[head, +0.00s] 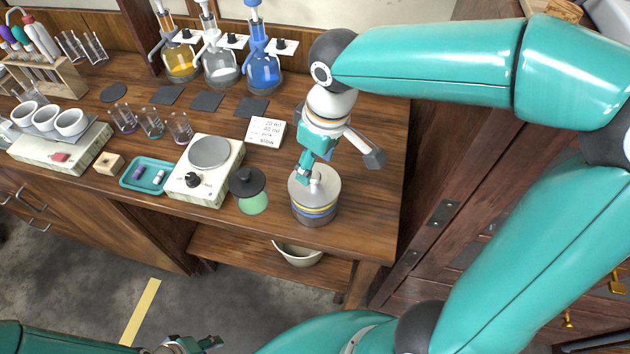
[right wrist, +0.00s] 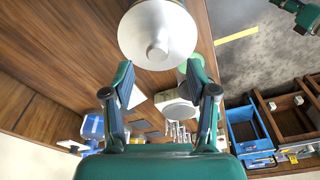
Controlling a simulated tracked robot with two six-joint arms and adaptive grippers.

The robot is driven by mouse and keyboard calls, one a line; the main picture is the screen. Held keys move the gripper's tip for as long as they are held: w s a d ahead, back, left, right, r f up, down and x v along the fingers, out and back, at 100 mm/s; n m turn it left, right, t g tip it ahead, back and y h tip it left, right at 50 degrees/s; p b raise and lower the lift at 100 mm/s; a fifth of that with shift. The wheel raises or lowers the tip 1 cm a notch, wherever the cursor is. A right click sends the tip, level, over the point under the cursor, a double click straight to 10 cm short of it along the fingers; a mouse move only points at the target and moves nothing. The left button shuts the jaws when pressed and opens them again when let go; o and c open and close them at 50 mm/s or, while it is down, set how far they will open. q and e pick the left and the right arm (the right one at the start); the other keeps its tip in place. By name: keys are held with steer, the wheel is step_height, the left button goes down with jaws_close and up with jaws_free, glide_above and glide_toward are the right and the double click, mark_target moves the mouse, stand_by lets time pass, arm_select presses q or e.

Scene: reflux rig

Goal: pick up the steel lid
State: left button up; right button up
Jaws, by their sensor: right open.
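The steel lid (head: 328,186) is a round grey disc with a small central knob. It sits on a banded round pot (head: 314,214) near the front right of the bench. My right gripper (head: 338,166) is open above and behind the lid. In the right wrist view the lid (right wrist: 172,30) is ahead, its knob facing the space between the spread fingertips (right wrist: 160,72). The fingers appear clear of the knob. My left gripper (head: 195,344) is at the bottom edge of the head view, away from the bench, and its jaws are unclear.
A green jar with a dark top (head: 250,203) stands just left of the pot. A hotplate (head: 210,153), teal tray (head: 127,180) and white card (head: 266,133) are further left and back. Flasks (head: 263,75) line the back. Bench right of the pot is clear.

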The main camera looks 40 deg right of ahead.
mark_target(315, 176)
step_height(315, 176, down, 4)
steer(key=shift+w+d+r, duration=0.15)
steer(key=shift+r, duration=0.05)
steer(key=shift+w+f, duration=0.1)
steer(key=shift+f, duration=0.5)
jaws_close()
